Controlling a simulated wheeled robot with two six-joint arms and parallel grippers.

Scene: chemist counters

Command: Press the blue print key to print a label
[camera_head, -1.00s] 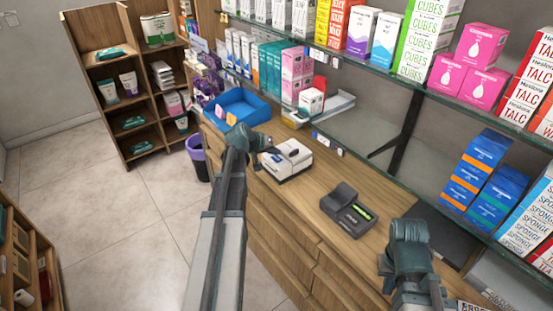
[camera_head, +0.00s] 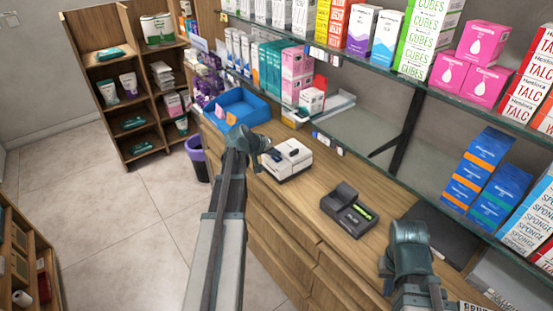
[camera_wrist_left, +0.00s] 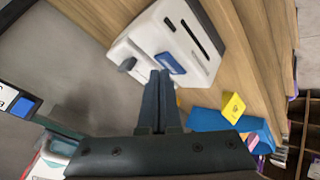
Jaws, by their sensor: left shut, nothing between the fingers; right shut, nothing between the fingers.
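The white label printer (camera_head: 290,160) stands on the wooden counter, and it also shows in the left wrist view (camera_wrist_left: 200,62). Its blue print key (camera_wrist_left: 171,63) is on the top face, beside a dark slot. My left gripper (camera_wrist_left: 160,74) is shut and empty, with its fingertips at the near edge of the blue key in the left wrist view. I cannot tell whether they touch it. In the head view my left gripper (camera_head: 262,150) is beside the printer, its fingers hard to make out. My right gripper (camera_head: 408,262) is shut over the counter's near right part, its fingers mostly hidden.
A black device with a green display (camera_head: 349,210) sits on the counter between the printer and my right arm. A blue tray (camera_head: 240,103) is behind the printer. Glass shelves (camera_head: 400,78) with boxed goods overhang the counter's back.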

